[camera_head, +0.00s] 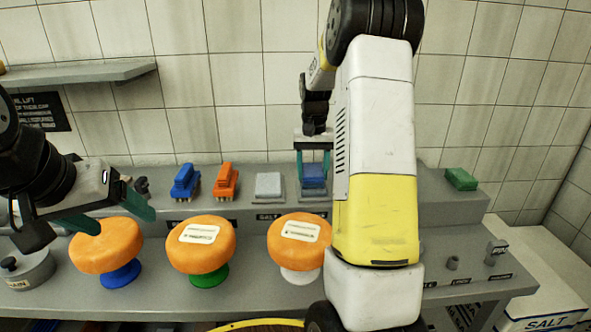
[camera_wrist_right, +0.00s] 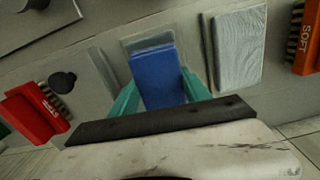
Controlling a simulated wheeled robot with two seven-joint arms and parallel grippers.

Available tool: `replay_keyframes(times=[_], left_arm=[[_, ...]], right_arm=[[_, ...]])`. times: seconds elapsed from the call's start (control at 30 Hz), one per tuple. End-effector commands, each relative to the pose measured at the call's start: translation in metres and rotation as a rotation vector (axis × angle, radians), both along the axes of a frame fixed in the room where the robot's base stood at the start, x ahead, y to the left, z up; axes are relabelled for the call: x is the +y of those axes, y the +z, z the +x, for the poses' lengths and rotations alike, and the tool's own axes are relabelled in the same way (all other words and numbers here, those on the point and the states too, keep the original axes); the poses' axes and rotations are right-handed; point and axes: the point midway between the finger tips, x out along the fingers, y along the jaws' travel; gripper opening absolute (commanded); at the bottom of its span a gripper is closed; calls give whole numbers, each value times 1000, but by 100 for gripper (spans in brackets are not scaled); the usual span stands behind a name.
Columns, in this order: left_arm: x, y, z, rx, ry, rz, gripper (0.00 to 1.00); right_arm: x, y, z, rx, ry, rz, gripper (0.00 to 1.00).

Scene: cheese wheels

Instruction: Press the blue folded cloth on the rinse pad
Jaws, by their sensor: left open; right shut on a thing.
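The blue folded cloth (camera_head: 313,171) is between the teal fingers of my right gripper (camera_head: 313,165) on the back ledge. In the right wrist view the blue cloth (camera_wrist_right: 158,78) sits between both fingertips, over a grey pad (camera_wrist_right: 134,44). The pad's grey edge (camera_head: 314,193) shows below the cloth in the head view. I cannot tell how firmly cloth and pad touch. My left gripper (camera_head: 108,214) is open and empty, its teal fingers spread by the leftmost orange cheese wheel (camera_head: 107,247).
A lighter grey pad (camera_head: 268,184) lies left of the cloth. Blue (camera_head: 185,181) and orange (camera_head: 227,181) brushes stand further left, a green block (camera_head: 461,179) right. Cheese wheels (camera_head: 201,246) (camera_head: 299,240) stand in front on coloured stands. A red brush (camera_wrist_right: 32,115) shows in the wrist view.

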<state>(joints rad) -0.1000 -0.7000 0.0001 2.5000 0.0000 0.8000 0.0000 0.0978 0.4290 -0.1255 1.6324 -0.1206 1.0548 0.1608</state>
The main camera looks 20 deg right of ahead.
Motion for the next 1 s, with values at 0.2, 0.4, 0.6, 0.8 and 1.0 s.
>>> replay_keyframes(times=[0.2, 0.4, 0.6, 0.8, 1.0], left_arm=[[0, 0, 0, 0, 0, 0, 75], [0, 0, 0, 0, 0, 0, 75], [0, 0, 0, 0, 0, 0, 75], [0, 0, 0, 0, 0, 0, 75], [0, 0, 0, 0, 0, 0, 75]], right_arm=[[0, 20, 1, -5, 0, -1, 18], [0, 36, 1, -6, 1, -1, 18], [0, 52, 1, -5, 1, -1, 18], [0, 63, 1, -4, 0, 0, 18], [0, 65, 1, -4, 0, 0, 18]])
